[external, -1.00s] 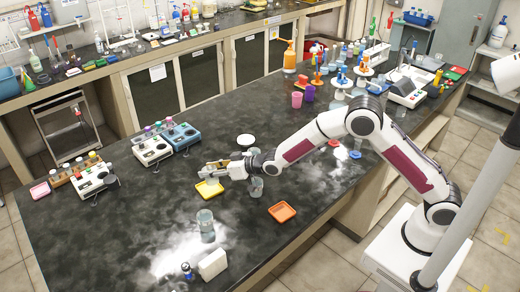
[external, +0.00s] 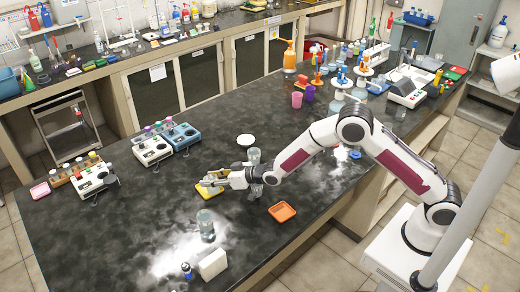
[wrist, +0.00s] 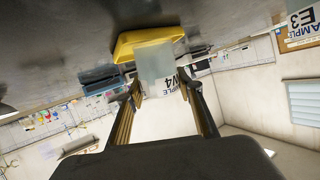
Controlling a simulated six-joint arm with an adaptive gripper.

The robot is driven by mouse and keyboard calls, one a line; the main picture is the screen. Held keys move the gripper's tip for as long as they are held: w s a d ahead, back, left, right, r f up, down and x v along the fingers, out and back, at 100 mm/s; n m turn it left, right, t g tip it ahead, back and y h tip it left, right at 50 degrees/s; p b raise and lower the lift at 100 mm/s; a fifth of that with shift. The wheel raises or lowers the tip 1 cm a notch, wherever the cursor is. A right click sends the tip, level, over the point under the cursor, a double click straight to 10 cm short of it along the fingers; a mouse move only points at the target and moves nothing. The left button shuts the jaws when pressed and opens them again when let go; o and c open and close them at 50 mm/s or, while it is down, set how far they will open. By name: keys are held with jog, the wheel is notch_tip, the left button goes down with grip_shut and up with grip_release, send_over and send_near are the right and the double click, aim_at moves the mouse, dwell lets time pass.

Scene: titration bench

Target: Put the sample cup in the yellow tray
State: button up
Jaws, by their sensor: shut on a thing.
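My gripper (wrist: 159,88) is shut on the sample cup (wrist: 154,62), a translucent cup with a partly hidden label reading "W4". The yellow tray (wrist: 130,43) shows just beyond the cup in the wrist view, partly covered by it. In the external view my gripper (external: 210,181) is low at the yellow tray (external: 203,193), covering part of it. The held cup is too small and hidden to make out there. I cannot tell whether the cup touches the tray.
A clear beaker (external: 206,226) stands in front of the tray, and a white block (external: 213,263) lies nearer. A clear vessel (external: 254,156) stands close behind my wrist. An orange tray (external: 282,212) lies to the right. Instruments (external: 152,151) stand at the back left.

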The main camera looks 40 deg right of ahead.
jog(key=shift+f, duration=0.15)
jog(key=o, duration=1.2)
jog(key=shift+o, duration=0.2)
jog(key=shift+v, duration=3.9)
jog(key=shift+w+d, duration=0.1)
jog(key=shift+d, duration=0.05)
